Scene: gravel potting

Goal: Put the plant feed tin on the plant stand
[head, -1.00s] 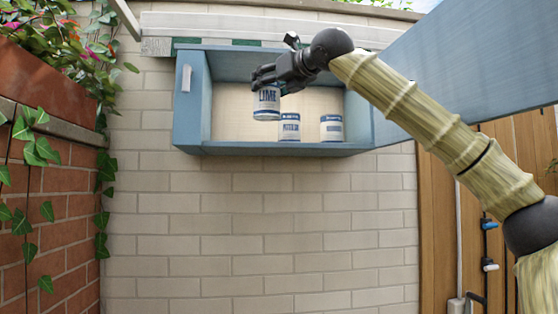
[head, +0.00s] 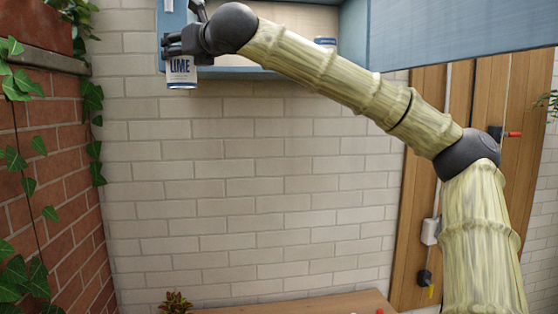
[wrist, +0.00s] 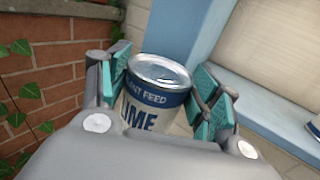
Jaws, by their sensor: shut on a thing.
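The plant feed tin (head: 181,72) is white and blue, with "LIME" on its front. My gripper (head: 178,50) is shut on it and holds it upright in the air, by the lower left of the blue wall cabinet. In the wrist view the tin (wrist: 156,100), with a silver lid and "PLANT FEED" lettering, sits between the teal pads of my gripper (wrist: 163,84). I cannot make out a plant stand for certain; a wooden surface (head: 320,304) shows at the bottom edge of the head view.
The blue cabinet (head: 353,32) is open, with another tin (head: 325,42) inside. Its blue door (head: 460,32) juts out at right. A small reddish plant (head: 176,302) shows at the bottom. Space before the pale wall is clear.

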